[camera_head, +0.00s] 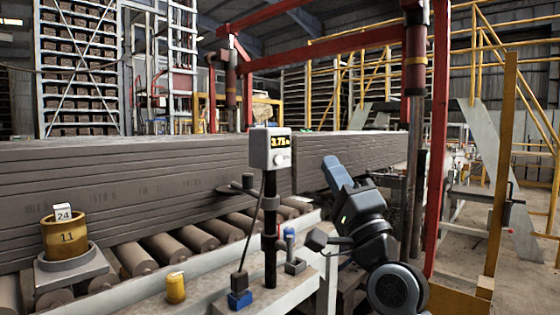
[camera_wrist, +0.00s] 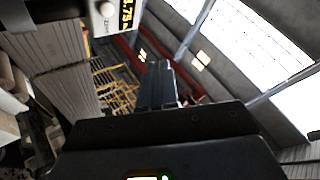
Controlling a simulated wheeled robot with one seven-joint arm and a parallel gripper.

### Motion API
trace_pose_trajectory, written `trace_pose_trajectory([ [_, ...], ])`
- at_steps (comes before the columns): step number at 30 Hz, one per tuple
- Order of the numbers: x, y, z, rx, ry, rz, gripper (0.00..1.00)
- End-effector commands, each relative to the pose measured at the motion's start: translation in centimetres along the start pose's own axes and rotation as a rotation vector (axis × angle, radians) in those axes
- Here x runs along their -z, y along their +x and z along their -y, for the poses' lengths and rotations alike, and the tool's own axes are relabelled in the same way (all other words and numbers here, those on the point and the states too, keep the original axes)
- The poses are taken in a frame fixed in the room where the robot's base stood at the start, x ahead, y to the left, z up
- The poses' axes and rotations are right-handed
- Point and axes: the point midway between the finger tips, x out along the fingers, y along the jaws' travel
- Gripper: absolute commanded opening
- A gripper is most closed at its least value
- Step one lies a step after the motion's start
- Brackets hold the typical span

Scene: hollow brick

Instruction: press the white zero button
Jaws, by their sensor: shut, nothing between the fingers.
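A grey readout box (camera_head: 270,150) with yellow digits stands on a dark post. Its white round zero button (camera_head: 280,159) is on the front face, below the digits. In the wrist view the box and the white button (camera_wrist: 107,9) show at the top edge, left of my fingers, partly cut off. My gripper (camera_head: 331,160) is right of the box, its blue-grey fingers pointing up and apart from the button. In the wrist view my fingers (camera_wrist: 158,64) are together and empty.
A brass-coloured weight (camera_head: 64,240) with a tag sits on a round scale pan at left. A small yellow weight (camera_head: 176,288) and a blue-topped fitting (camera_head: 290,240) stand near the post. Rollers (camera_head: 165,247) and a long grey clay column (camera_head: 130,185) lie behind.

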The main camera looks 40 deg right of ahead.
Motion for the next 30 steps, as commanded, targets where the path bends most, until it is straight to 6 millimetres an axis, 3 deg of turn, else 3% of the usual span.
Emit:
trace_pose_trajectory([
  [8,-0.5,0.7,-0.5,-0.001,-0.001,0.000,0.00],
  [21,-3.4,4.6,-3.3,0.000,0.000,0.001,0.00],
  [30,-4.4,6.0,-4.4,-0.001,-0.001,0.001,0.00],
])
